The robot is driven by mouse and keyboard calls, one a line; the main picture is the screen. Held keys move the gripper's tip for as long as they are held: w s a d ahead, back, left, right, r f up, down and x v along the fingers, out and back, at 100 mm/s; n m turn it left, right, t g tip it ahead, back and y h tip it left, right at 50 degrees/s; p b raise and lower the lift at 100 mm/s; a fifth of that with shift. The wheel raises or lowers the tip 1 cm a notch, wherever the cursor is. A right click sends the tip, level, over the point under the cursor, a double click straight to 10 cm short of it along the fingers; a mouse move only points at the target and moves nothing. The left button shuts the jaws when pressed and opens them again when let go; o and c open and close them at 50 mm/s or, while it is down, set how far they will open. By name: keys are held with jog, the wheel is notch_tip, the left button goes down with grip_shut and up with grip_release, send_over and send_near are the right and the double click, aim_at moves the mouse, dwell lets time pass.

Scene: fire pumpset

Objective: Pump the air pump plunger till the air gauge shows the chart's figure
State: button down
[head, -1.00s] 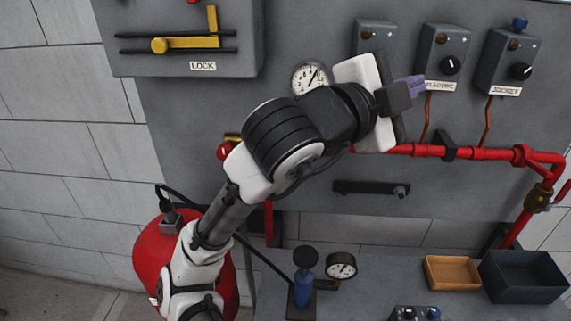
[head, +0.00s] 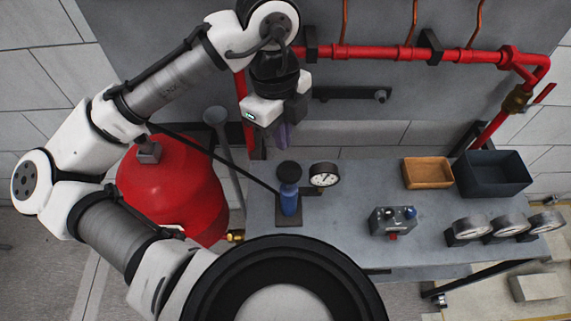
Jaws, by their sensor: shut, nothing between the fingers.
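The air pump (head: 289,199) is a small blue cylinder on a dark base on the grey bench. Its plunger has a round black knob (head: 289,169) on top, which stands upright. The air gauge (head: 323,176), a white dial with a dark rim, stands just right of the pump; its reading is too small to tell. My gripper (head: 283,146) points down with purple fingers above and slightly behind the knob in the picture. The fingers are shut and empty, and they look apart from the knob. No chart shows.
An orange tray (head: 428,173), a dark bin (head: 493,174), a small switch box (head: 392,221) and three gauges (head: 506,229) sit on the bench's right. Red pipe (head: 390,54) crosses the panel.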

aim_at(282, 166)
jog(key=shift+f, duration=0.1)
jog(key=f+b, duration=0.6)
jog(key=shift+s+d+f+b, duration=0.25)
jog(key=shift+d+f+b, duration=0.1)
jog(key=shift+f, duration=0.05)
notch_tip(282, 166, down, 5)
jog(key=b, duration=0.3)
jog(key=shift+r, duration=0.25)
jog(key=shift+w+a+r, duration=0.25)
jog(key=shift+a, duration=0.05)
jog(key=shift+w+a+r+p, duration=0.25)
jog(key=shift+w+a+p, duration=0.2)
jog(key=shift+w+a, duration=0.35)
jog(key=shift+r, duration=0.1)
